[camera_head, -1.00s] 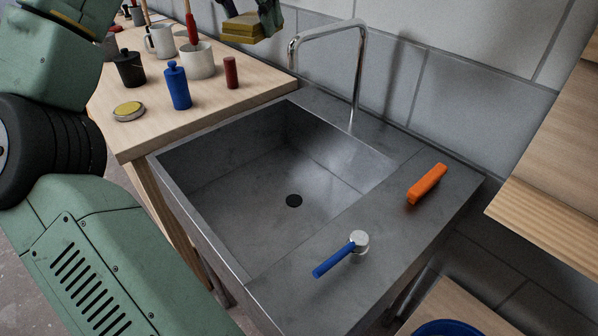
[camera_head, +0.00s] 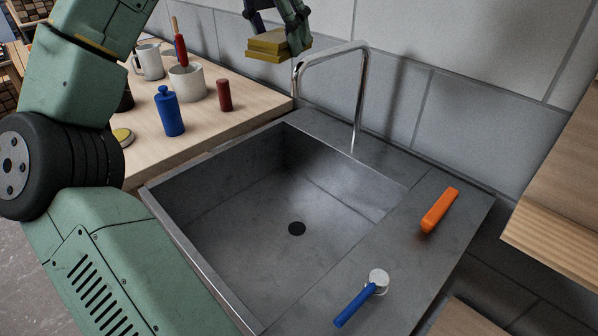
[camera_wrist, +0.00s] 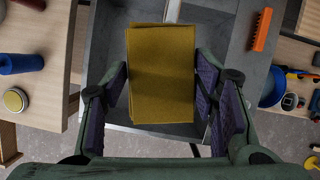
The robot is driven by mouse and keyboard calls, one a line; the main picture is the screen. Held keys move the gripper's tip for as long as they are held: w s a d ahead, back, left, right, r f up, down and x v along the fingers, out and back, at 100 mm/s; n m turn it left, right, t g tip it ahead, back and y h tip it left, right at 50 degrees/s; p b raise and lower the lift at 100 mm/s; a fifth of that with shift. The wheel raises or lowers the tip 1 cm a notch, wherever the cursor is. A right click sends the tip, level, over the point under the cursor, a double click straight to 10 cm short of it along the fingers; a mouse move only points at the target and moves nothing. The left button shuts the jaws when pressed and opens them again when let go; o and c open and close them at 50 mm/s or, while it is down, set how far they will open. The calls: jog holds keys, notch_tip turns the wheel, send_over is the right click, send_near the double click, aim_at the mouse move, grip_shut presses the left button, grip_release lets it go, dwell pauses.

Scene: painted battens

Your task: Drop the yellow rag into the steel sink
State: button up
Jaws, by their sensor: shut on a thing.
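The steel sink (camera_head: 210,270) has an empty basin with a dark drain. In the wrist view part of the sink (camera_wrist: 222,30) lies below and behind the rag, which hides much of it.
A tall curved tap (camera_head: 362,85) rises at the sink's back edge. A blue bottle (camera_head: 169,112), a red cylinder (camera_head: 224,95) and a white pot (camera_head: 187,83) stand on the wooden worktop.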

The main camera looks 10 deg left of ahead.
jog(key=shift+f, duration=1.25)
jog(key=o, duration=1.2)
jog(key=shift+r, duration=0.1)
jog(key=v, duration=0.7)
jog(key=shift+s+r, duration=0.1)
jog(key=shift+r, duration=0.05)
